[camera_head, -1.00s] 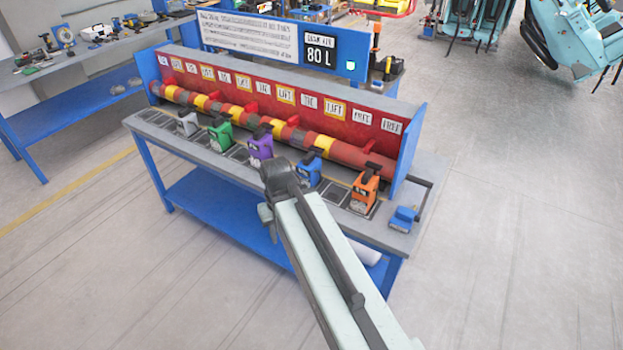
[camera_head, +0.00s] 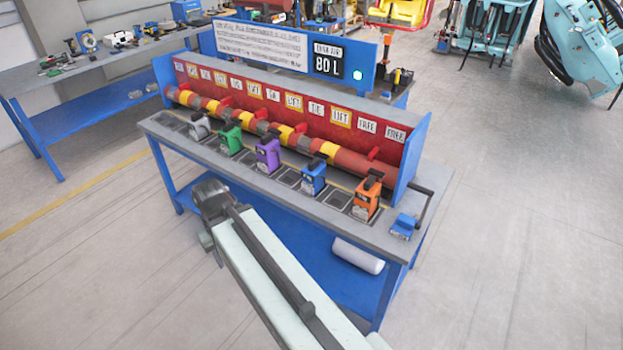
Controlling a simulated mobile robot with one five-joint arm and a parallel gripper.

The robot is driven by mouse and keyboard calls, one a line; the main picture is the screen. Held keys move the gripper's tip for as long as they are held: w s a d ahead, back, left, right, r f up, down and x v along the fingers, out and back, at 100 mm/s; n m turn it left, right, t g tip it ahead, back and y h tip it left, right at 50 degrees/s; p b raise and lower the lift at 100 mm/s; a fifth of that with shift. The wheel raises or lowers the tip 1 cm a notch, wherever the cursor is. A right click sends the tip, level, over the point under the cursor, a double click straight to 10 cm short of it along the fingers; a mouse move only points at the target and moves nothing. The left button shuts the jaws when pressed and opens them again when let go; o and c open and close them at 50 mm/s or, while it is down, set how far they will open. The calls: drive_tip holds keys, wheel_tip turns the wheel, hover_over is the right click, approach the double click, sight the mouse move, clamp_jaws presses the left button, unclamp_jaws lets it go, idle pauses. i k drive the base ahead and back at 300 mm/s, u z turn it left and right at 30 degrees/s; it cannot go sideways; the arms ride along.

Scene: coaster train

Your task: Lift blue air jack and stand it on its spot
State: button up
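The blue air jack (camera_head: 314,180) stands upright on the bench top, with its dark handle on top, between the purple jack (camera_head: 268,155) and the orange jack (camera_head: 366,200). Dark square spots (camera_head: 288,178) are marked along the bench's front strip, some of them bare beside the blue jack. The dark end of my arm, with my gripper (camera_head: 208,246), is in front of the bench's left front edge, apart from the blue jack in the picture. The fingers are too hidden to tell whether they are open, and I see nothing held.
A red-and-yellow pipe (camera_head: 290,137) runs behind the jacks under a red sign board. Grey (camera_head: 199,126) and green (camera_head: 230,140) jacks stand left. A low blue device (camera_head: 403,227) sits at the bench's right end. A white roll (camera_head: 358,256) lies on the lower shelf.

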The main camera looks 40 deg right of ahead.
sight(313, 175)
drive_tip(key=i, duration=1.5)
drive_tip(key=u, duration=0.05)
